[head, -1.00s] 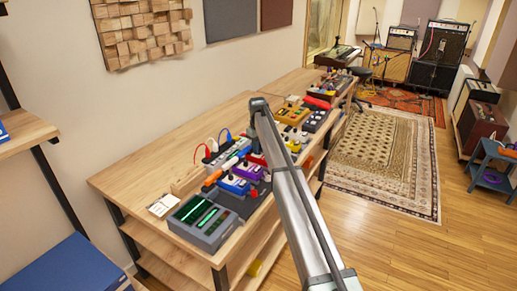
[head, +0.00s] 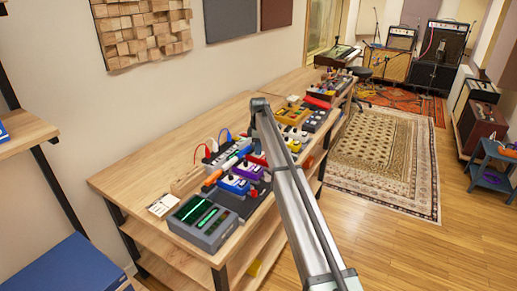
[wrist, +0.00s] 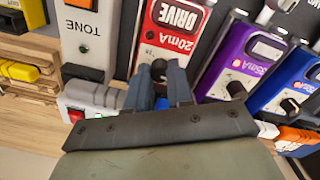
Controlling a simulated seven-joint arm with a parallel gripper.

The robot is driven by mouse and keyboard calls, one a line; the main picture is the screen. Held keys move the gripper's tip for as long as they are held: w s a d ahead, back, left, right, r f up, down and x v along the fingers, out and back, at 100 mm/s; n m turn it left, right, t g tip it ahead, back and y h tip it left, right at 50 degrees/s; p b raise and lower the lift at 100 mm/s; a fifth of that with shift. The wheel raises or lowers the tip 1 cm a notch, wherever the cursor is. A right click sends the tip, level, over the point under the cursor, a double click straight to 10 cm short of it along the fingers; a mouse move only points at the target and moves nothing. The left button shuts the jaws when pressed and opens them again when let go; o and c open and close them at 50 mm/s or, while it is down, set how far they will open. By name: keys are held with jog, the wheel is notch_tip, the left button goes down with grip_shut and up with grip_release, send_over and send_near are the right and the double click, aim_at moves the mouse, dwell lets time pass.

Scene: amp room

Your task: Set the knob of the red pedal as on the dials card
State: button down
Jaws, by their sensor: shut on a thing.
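The red pedal (wrist: 178,32) fills the top middle of the wrist view, with "DRIVE" and "20mA" printed on it. My gripper (wrist: 159,72) is at its near end, its two fingers shut on a dark knob (wrist: 158,66). The fingers hide most of the knob, and its pointer cannot be read. In the head view only a bit of the red pedal (head: 257,160) shows beside my arm, which hides the gripper. A small white card (head: 163,204), probably the dials card, lies at the table's near left; its marks are too small to read.
A purple pedal (wrist: 232,62) and a blue pedal (wrist: 290,82) stand to the right in the wrist view, a grey TONE pedal (wrist: 84,38) to the left. A grey box with green displays (head: 203,222) stands at the table's near end. The table's left side (head: 150,160) is mostly clear.

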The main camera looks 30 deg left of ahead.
jog(key=shift+n, duration=0.6)
jog(key=c, duration=1.3)
grip_release()
jog(key=shift+o, duration=0.2)
notch_tip(320, 180, up, 14)
jog(key=shift+s+d, duration=0.15)
jog(key=shift+f, duration=0.1)
